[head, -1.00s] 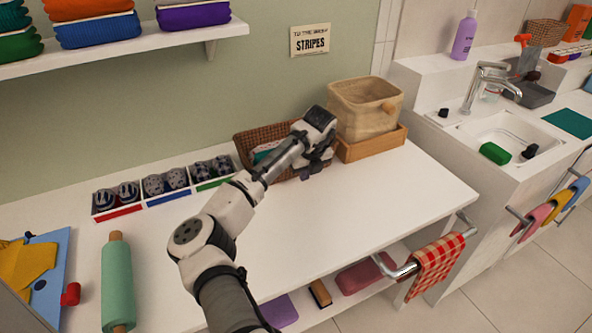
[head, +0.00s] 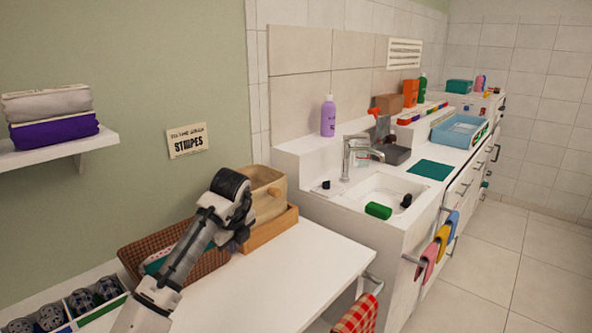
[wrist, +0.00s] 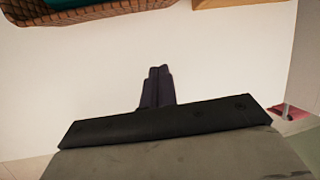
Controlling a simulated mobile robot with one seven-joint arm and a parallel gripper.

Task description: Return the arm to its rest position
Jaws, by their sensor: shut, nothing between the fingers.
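My gripper (wrist: 159,72) is shut and empty in the wrist view, its two dark fingers side by side over the white tabletop (wrist: 90,85). In the head view my arm reaches up from the bottom left, and the dark gripper (head: 233,240) hangs at its end, in front of the brown wicker basket (head: 195,262) and the beige bin (head: 268,200). The fingertips are hard to make out there. The wicker basket also shows at the top of the wrist view (wrist: 90,14), ahead of the fingers. The arm hides part of the basket and bin.
The bin sits in a wooden tray (head: 270,232). Sorted compartments (head: 95,305) lie at bottom left, below a shelf (head: 70,150) with folded cloths. A sink (head: 375,190) stands to the right. The tabletop right of the arm (head: 290,280) is clear.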

